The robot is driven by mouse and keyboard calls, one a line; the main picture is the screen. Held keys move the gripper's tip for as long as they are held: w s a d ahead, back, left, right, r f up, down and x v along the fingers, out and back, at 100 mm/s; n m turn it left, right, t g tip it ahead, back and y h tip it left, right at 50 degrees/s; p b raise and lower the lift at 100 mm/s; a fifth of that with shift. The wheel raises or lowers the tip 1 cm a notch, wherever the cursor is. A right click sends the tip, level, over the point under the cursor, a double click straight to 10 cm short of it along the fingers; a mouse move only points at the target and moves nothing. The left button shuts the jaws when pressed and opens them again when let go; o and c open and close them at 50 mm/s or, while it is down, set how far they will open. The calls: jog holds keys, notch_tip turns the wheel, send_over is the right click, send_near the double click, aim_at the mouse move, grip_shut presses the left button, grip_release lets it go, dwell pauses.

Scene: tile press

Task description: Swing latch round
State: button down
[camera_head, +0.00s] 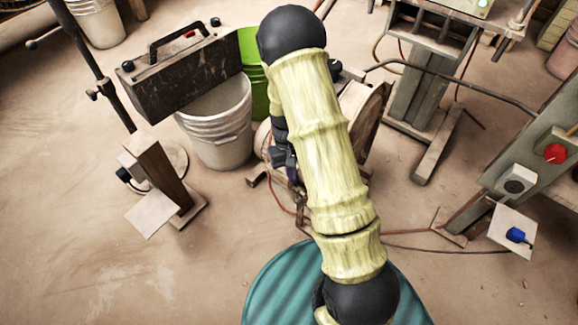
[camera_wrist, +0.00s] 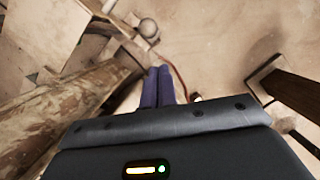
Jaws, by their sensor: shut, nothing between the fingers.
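My gripper (camera_head: 291,173) is small and partly hidden behind my pale yellow arm in the head view. In the wrist view its two purple fingers (camera_wrist: 157,84) lie side by side, shut and empty. Beyond the fingertips is a short wooden bar with a round grey knob (camera_wrist: 148,27), which may be the latch; I cannot tell for sure. The fingers appear apart from it. In the head view a low wooden piece (camera_head: 258,178) sits just left of my gripper, and my arm hides much of what is around it.
A white bucket (camera_head: 220,130) and a green bin (camera_head: 254,75) stand behind my gripper. A wooden post (camera_head: 165,175) is at left, and a panel with a red knob (camera_head: 555,153) at right. A red cable (camera_wrist: 178,78) runs over the floor. Open floor lies at front left.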

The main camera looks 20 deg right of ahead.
jog(key=s+b, duration=0.1)
jog(key=s, duration=0.2)
jog(key=shift+r, duration=0.15)
jog(key=shift+d, duration=0.15)
dwell(0.3)
